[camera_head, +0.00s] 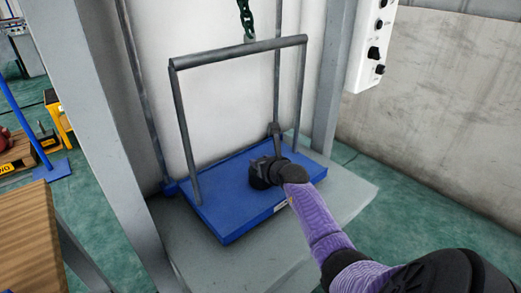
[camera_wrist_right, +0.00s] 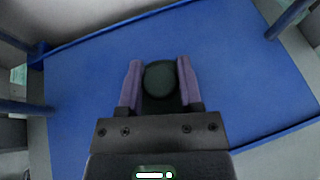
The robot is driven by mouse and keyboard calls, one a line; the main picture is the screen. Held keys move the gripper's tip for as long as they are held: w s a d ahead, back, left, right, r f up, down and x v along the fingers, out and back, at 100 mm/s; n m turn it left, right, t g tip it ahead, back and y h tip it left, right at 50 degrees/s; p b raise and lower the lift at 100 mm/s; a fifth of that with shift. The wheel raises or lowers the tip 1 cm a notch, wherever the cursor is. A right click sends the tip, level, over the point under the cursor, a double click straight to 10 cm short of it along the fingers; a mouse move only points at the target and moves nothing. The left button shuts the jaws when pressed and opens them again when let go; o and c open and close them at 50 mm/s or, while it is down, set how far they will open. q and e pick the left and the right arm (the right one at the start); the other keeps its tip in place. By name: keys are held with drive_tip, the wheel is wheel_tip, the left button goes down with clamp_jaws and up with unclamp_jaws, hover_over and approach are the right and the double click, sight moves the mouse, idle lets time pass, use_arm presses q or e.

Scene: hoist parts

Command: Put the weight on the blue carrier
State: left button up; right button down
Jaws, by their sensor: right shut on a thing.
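The blue carrier (camera_head: 235,211) is a flat blue platform with a grey tube frame, hung from a chain. It fills most of the right wrist view (camera_wrist_right: 90,110). My right gripper (camera_head: 268,168) reaches over the carrier from the lower right. In the right wrist view its two purple fingers (camera_wrist_right: 160,85) are shut on a dark round weight (camera_wrist_right: 160,78), one on each side. The weight is over the blue surface; I cannot tell for sure whether it touches it. In the head view the weight is hard to tell apart from the dark gripper. My left gripper is not in view.
The carrier's grey tube frame (camera_head: 240,52) stands around the platform, with a chain (camera_head: 246,18) above. A grey post (camera_head: 95,110) is at left and another (camera_head: 333,75) at right. A white control box (camera_head: 372,45) hangs at the upper right. A wooden surface (camera_head: 30,240) is at lower left.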

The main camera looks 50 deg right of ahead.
drive_tip(key=c, duration=0.7)
unclamp_jaws()
drive_tip(key=o, duration=0.4)
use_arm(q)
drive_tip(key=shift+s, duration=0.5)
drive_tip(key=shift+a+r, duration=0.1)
use_arm(e)
drive_tip(key=shift+s+a+r, duration=0.1)
drive_tip(key=shift+s+r, duration=0.05)
drive_tip(key=shift+r, duration=0.1)
use_arm(q)
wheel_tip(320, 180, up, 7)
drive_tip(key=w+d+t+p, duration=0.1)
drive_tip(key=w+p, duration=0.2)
drive_tip(key=p, duration=0.4)
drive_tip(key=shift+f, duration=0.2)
use_arm(e)
drive_tip(key=shift+v, duration=5.8)
